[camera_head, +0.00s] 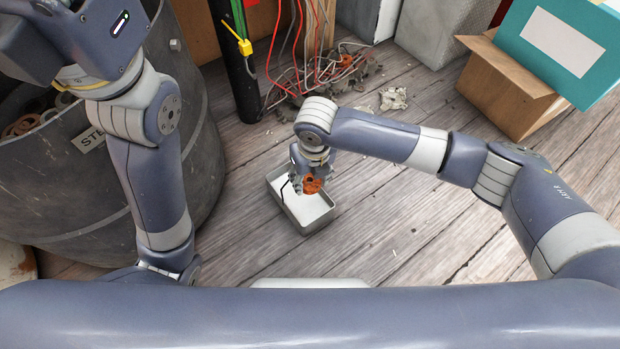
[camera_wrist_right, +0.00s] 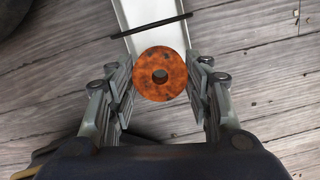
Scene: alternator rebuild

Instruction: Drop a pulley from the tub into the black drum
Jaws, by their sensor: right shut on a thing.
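A round, rusty orange pulley (camera_head: 312,184) with a central hole is gripped between the fingers of my right gripper (camera_head: 304,177). The right wrist view shows the pulley (camera_wrist_right: 160,73) face on, with a finger of the gripper (camera_wrist_right: 162,82) on each side. They are over the shallow grey tub (camera_head: 325,221), which has a white inside; part of the tub (camera_wrist_right: 152,10) also shows in the right wrist view. The large black drum (camera_head: 95,195) stands at the left, its rim partly hidden by my left arm. My left gripper is not visible.
Rusty metal parts (camera_head: 25,124) lie inside the drum. A dark thin rod (camera_wrist_right: 150,25) lies across the tub. Red and grey wires (camera_head: 318,65) tangle behind it, near a black post (camera_head: 237,70). A cardboard box (camera_head: 505,90) stands at right. The plank floor (camera_head: 400,230) around is mostly clear.

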